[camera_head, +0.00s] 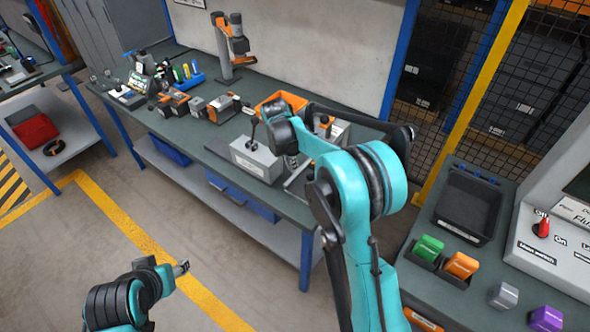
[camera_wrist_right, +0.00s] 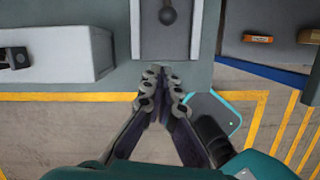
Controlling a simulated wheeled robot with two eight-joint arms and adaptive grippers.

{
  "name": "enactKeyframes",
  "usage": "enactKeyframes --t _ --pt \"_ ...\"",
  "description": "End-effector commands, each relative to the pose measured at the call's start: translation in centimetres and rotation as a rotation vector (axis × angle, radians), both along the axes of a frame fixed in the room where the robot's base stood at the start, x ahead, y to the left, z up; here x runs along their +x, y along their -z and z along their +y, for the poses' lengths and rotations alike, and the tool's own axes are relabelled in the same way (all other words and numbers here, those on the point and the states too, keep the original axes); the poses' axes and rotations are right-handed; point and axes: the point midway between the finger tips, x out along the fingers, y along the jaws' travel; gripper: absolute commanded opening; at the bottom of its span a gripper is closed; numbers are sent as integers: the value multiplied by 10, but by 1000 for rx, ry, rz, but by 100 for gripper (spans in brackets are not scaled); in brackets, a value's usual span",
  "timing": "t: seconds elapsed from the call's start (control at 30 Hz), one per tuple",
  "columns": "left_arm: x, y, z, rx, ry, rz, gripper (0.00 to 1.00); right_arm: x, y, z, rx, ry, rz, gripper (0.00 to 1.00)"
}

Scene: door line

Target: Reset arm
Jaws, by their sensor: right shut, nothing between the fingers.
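My right arm reaches from the bottom over the workbench in the head view. Its gripper (camera_head: 291,163) is partly hidden by the arm and is beside a grey box (camera_head: 250,158) with an upright black lever. In the right wrist view the right gripper (camera_wrist_right: 162,78) is shut and empty, its fingertips together at the bench edge. The lever's round black knob (camera_wrist_right: 168,15) is just beyond the fingertips, and they look apart from it. My left gripper (camera_head: 181,268) is at the lower left of the head view, over the floor and away from the bench. Its fingers are too small to read.
The workbench (camera_head: 290,208) carries tools, an orange bin (camera_head: 284,101) and a small orange robot arm (camera_head: 229,48). At the right, a second bench holds a black tray (camera_head: 468,204), coloured blocks and a switch panel (camera_head: 555,245). The floor between is clear.

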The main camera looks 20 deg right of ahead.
Motion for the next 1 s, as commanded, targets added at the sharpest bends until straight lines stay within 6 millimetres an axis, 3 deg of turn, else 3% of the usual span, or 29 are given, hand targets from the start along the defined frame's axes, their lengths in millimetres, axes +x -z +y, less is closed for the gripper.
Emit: enactKeyframes --t 0.3,0.47,0.7,0.87,1.0 --pt "0 -1 0 0 0 0 49 -4 -11 2 5 18 -9 0" --pt "0 1 0 0 0 0 49 -28 -38 1 47 178 -85 0" --pt "0 7 0 0 0 0 49 -103 -90 2 206 638 -278 0" --pt "0 10 0 0 0 0 49 -159 -106 3 344 959 -387 0" --pt "0 13 0 0 0 0 49 -209 -106 5 482 1241 -460 0"
